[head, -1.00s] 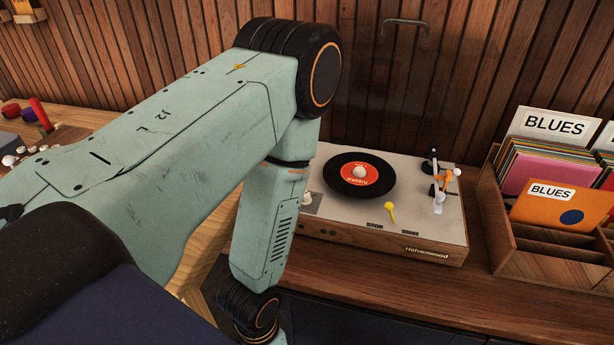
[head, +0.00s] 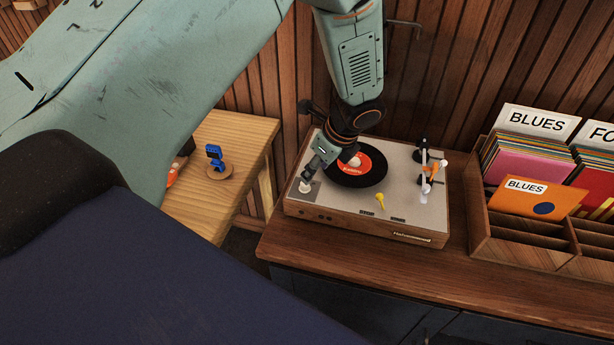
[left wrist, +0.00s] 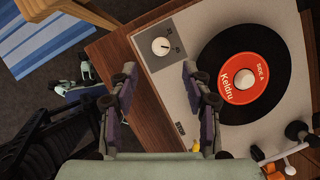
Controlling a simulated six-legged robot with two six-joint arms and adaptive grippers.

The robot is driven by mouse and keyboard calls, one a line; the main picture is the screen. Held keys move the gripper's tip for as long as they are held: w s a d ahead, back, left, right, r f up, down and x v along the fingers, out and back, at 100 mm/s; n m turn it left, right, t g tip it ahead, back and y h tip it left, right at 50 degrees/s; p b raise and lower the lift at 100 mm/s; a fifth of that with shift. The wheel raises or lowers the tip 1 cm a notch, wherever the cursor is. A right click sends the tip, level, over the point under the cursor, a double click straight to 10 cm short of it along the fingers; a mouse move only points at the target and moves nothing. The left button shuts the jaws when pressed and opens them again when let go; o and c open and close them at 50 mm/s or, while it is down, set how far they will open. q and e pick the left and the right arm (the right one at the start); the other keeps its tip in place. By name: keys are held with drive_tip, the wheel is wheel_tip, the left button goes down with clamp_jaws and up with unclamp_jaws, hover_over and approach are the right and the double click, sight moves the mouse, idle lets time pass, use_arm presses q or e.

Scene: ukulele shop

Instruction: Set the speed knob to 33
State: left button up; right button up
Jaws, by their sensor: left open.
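The turntable (head: 330,208) has a wooden case, a grey top and a black record with a red label (head: 372,162). The white round speed knob (head: 305,187) sits on a grey plate at the top's left end. In the left wrist view the knob (left wrist: 161,46) lies ahead of and between the fingertips, with small marks on its right, too small to read surely. Its setting I cannot tell. My left gripper (head: 313,172) is open and empty, pointing down close above the knob, apparently not touching it. My right gripper is not in view.
A wooden record crate (head: 500,240) stands at the right. A light wooden table (head: 240,150) with a small blue object (head: 215,155) is at the left. The cabinet front edge is clear.

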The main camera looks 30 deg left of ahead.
sight(305, 186)
use_arm(q)
drive_tip(key=x, duration=0.7)
drive_tip(key=shift+w+a+f+b, duration=0.15)
drive_tip(key=shift+a+b, duration=0.1)
drive_tip(key=shift+b, duration=0.05)
drive_tip(key=shift+c, duration=0.3)
clamp_jaws()
